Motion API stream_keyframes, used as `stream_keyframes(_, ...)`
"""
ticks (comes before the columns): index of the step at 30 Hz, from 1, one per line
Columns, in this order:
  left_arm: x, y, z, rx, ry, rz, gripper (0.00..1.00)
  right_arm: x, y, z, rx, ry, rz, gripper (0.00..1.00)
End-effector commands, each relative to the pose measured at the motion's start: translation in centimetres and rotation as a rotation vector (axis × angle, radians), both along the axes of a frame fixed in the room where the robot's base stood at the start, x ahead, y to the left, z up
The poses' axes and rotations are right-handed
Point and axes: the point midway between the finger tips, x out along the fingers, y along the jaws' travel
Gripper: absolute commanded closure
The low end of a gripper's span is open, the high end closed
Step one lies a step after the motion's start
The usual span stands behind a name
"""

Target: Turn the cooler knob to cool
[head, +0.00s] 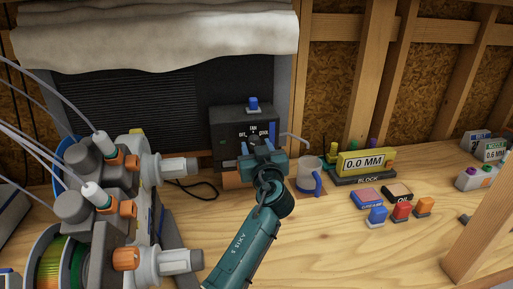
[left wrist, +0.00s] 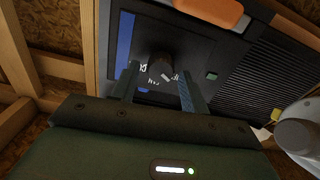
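The cooler is a dark box (head: 229,121) at the back of the bench, with white lettering and a blue strip on its front. Its dark round knob (left wrist: 161,67) shows in the left wrist view, with a light mark on its face; part of the lettering is covered. In the left wrist view, the two fingers of my left gripper (left wrist: 158,88) stand apart on either side of the knob, with visible gaps. My right gripper is in neither view.
A grey mug with a blue handle (head: 308,176) stands close right of my left gripper. Machinery with spools and grey nozzles (head: 165,167) fills the left. A yellow gauge (head: 366,162) and several coloured blocks lie right. The front middle bench (head: 340,250) is clear.

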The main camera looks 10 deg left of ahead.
Motion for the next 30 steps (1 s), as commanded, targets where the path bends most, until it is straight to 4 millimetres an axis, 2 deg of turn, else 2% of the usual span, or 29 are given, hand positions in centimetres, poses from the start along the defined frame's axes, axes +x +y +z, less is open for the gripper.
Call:
stream_keyframes(2, 0.0, 0.01, 0.01, 0.0, 0.0, 0.0, 0.62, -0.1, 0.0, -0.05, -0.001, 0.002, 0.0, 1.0)
stream_keyframes(13, 0.01, 0.02, 0.04, 0.0, -0.001, 0.0, 0.92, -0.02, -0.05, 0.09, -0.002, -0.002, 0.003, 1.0)
stream_keyframes(23, 0.02, 0.02, 0.02, 0.043, 0.016, 0.0, 0.93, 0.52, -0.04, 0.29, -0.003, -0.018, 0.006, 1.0)
stream_keyframes(30, 0.04, 0.0, 0.0, 0.177, 0.071, 0.0, 0.93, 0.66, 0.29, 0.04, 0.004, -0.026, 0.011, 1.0)
